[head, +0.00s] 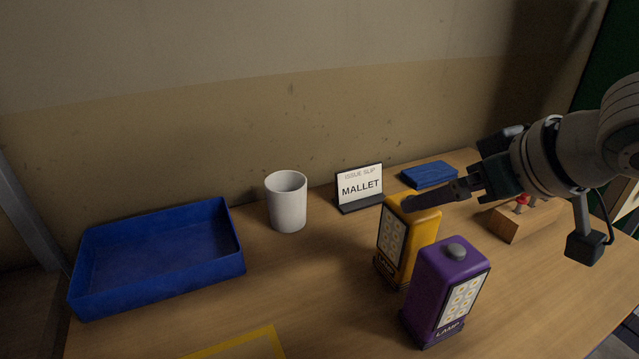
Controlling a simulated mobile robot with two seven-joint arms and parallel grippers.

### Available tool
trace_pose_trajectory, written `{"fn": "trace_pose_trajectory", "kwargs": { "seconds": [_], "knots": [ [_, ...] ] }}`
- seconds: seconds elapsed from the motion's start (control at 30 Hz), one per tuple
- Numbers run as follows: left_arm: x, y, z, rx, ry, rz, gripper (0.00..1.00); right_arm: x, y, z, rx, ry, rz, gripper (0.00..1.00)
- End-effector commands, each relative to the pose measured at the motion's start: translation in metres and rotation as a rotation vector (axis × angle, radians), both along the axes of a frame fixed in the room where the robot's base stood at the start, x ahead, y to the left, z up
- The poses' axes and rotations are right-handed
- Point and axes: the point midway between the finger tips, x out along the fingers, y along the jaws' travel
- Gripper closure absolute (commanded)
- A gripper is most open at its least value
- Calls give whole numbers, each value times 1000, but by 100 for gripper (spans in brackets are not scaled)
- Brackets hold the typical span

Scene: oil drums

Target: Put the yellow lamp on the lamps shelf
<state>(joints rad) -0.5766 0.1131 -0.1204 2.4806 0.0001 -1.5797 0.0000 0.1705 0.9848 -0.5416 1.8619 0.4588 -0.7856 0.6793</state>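The yellow lamp (404,238) stands on the wooden table, right of the middle, with a light panel on its front and a dark base. A purple lamp (446,290) stands in front of it to the right and hides part of its lower right side. My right gripper (414,202) reaches in from the right, with its dark fingers over the top of the yellow lamp. I cannot tell whether the fingers grip the lamp or are open around it. My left gripper is not in view. No lamps shelf shows.
A blue tray (232,259) is at the left, with a white mug (287,201) beside it. A sign reading MALLET (359,187), a blue box (430,174) and a wooden block (522,220) stand behind. A yellow-edged outline (262,343) lies in front; the table's middle is clear.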

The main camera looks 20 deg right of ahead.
Motion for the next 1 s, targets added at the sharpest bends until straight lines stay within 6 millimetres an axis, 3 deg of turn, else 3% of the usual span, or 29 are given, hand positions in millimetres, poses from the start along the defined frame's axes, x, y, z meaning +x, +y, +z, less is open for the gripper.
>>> {"fn": "trace_pose_trajectory", "kwargs": {
  "seconds": [0.6, 0.9, 1.0],
  "knots": [
    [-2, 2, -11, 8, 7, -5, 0, 44, 10, -51, -1, 0, 0, 0],
    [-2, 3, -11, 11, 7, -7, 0, 47, 11, -53, -3, 0, 3, 0],
    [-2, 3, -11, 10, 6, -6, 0, 47, 11, -53, -3, 0, 3, 9]
  ]
}}
